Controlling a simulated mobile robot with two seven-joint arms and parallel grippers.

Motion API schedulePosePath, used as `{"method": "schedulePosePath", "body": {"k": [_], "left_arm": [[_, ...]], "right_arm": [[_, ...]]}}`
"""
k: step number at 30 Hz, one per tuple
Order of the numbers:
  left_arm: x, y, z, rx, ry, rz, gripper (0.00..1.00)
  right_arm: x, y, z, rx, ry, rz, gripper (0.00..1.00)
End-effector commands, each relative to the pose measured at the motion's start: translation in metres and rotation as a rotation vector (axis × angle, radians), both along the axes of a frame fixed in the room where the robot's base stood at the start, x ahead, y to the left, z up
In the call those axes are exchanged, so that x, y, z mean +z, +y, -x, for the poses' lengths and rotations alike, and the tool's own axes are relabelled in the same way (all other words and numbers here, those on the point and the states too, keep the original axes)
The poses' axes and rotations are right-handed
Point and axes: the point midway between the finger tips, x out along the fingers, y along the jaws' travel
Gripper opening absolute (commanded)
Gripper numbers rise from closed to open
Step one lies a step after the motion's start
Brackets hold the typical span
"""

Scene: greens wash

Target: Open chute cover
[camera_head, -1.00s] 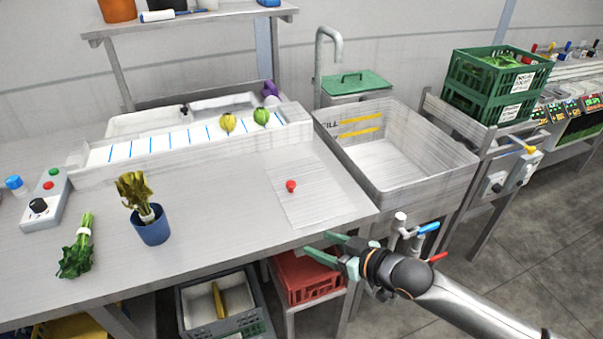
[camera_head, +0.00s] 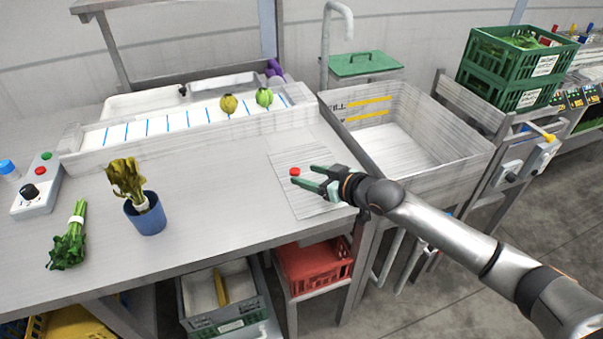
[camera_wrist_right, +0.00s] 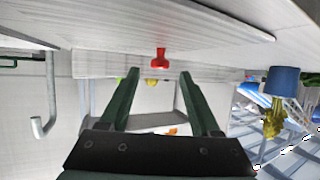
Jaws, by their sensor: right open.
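The chute cover (camera_head: 310,203) is a flat, pale square plate lying in the worktop, seemingly flush with it. A small red knob (camera_head: 295,171) stands on it. My right gripper (camera_head: 302,177) is open, its green fingers pointing left just over the plate beside the knob. In the right wrist view the knob (camera_wrist_right: 161,58) shows just ahead of the gap between the open fingertips (camera_wrist_right: 160,74), with nothing held. I cannot tell whether the fingers touch the knob. My left gripper is not in view.
A sink basin (camera_head: 405,140) is right of the plate. A red crate (camera_head: 316,267) sits below. The worktop between cup and plate is clear.

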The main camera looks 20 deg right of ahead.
Motion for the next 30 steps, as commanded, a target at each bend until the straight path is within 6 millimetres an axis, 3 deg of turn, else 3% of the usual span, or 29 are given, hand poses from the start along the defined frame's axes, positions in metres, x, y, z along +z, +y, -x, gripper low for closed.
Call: {"method": "schedulePosePath", "body": {"k": [7, 19, 30], "left_arm": [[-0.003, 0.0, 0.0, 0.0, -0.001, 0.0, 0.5], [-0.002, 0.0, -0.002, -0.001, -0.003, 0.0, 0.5], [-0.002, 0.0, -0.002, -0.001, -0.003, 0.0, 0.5]], "right_arm": [[-0.01, 0.011, -0.022, 0.0, -0.001, 0.0, 0.64], [-0.012, 0.012, -0.026, 0.0, -0.001, 0.0, 0.64], [-0.012, 0.012, -0.026, 0.0, -0.001, 0.0, 0.22]]}}
